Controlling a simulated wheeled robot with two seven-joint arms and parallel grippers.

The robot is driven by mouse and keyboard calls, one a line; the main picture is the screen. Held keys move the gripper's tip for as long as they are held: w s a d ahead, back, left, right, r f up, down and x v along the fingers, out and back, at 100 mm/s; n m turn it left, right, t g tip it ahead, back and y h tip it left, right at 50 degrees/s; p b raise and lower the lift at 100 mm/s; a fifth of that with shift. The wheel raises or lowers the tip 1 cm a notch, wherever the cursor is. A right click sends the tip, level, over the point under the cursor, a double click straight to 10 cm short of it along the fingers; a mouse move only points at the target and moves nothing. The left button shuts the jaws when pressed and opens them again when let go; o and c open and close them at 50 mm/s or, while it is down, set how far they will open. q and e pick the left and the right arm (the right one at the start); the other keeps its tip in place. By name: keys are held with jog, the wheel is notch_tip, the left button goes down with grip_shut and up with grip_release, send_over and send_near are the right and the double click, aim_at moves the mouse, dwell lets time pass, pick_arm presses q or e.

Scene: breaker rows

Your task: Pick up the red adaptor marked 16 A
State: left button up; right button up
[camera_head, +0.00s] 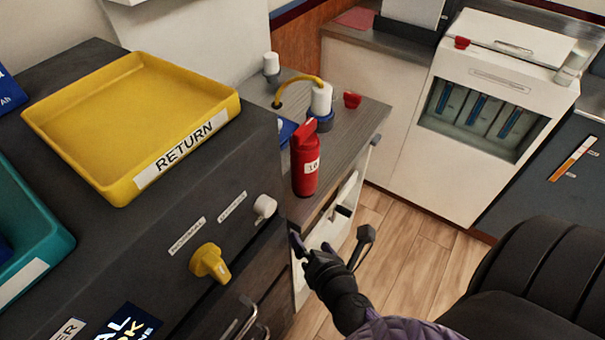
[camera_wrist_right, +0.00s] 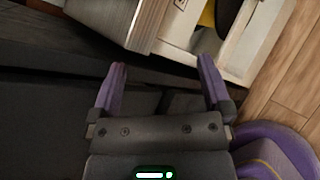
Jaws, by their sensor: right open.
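A red bottle-shaped adaptor (camera_head: 305,165) stands upright on the grey worktop, near its front left edge. Its white label carries a two-digit number, too small to tell whether 10 or 16. My right gripper (camera_head: 311,246) is below and slightly right of it in the head view, in front of the white cabinet front and apart from the adaptor. In the right wrist view the purple fingers (camera_wrist_right: 162,66) are spread with nothing between them. The adaptor cannot be made out in that view. My left gripper is not in view.
A yellow RETURN tray (camera_head: 120,107) lies on the dark cabinet at left, with a yellow knob (camera_head: 210,262) and white knob (camera_head: 264,206) on its front. A white cylinder (camera_head: 321,98) and small red cup (camera_head: 352,100) stand behind the adaptor. A black seat (camera_head: 545,285) is at right.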

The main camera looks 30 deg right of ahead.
aim_at(309, 168)
notch_tip(309, 168, up, 12)
jog(key=w+d+n+t+h+b, duration=0.2)
jog(key=n+t, duration=0.2)
jog(key=n, duration=0.3)
jog(key=x, duration=0.3)
jog(key=p+x, duration=0.1)
jog(key=x, duration=0.2)
jog(key=p+x, duration=0.1)
jog(key=x, duration=0.2)
jog(key=shift+w+d+r, duration=0.1)
jog(key=shift+w+d, duration=0.15)
jog(key=shift+d, duration=0.3)
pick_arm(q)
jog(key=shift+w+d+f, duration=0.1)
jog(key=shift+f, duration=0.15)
pick_arm(e)
grip_shut()
